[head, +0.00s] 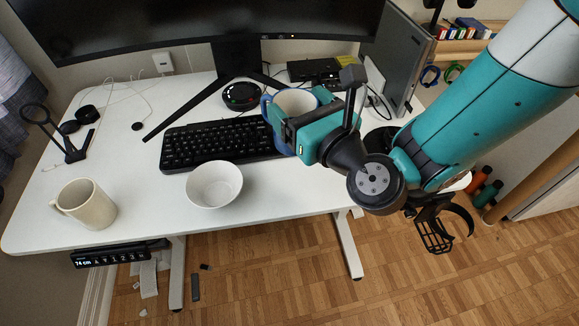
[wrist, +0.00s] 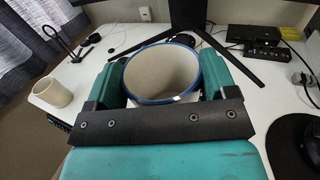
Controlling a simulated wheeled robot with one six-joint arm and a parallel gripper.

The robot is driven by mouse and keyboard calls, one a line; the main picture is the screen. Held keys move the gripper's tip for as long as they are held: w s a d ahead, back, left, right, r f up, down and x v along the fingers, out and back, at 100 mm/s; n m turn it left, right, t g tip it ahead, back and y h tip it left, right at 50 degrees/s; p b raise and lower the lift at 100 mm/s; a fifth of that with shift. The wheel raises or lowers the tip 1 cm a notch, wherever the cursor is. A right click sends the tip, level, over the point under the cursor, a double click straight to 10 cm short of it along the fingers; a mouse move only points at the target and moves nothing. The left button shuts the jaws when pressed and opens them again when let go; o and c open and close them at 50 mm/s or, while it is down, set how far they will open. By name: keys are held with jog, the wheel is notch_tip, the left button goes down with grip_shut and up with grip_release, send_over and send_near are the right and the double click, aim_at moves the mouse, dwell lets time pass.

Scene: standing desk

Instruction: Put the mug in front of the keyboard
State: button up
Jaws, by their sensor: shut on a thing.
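A mug with a blue rim and handle and a pale inside (head: 294,101) is held by my gripper (head: 289,128) over the right end of the keyboard in the head view. In the wrist view the same mug (wrist: 162,74) sits between the two teal fingers of my gripper (wrist: 161,88), its opening facing up towards the camera. The black keyboard (head: 215,143) lies on the white desk, its right end partly hidden by the gripper and mug. A second, cream mug (head: 88,205) stands upright at the desk's front left; it also shows in the wrist view (wrist: 52,93).
A white bowl (head: 214,185) stands in front of the keyboard. The monitor stand (head: 236,66) and a round black device (head: 243,95) are behind it. The desk (head: 140,215) is clear between the cream mug and the bowl. A black headphone stand (head: 62,140) is at left.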

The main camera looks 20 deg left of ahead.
notch_tip(320, 180, down, 14)
jog(key=b, duration=1.2)
jog(key=shift+r, duration=0.1)
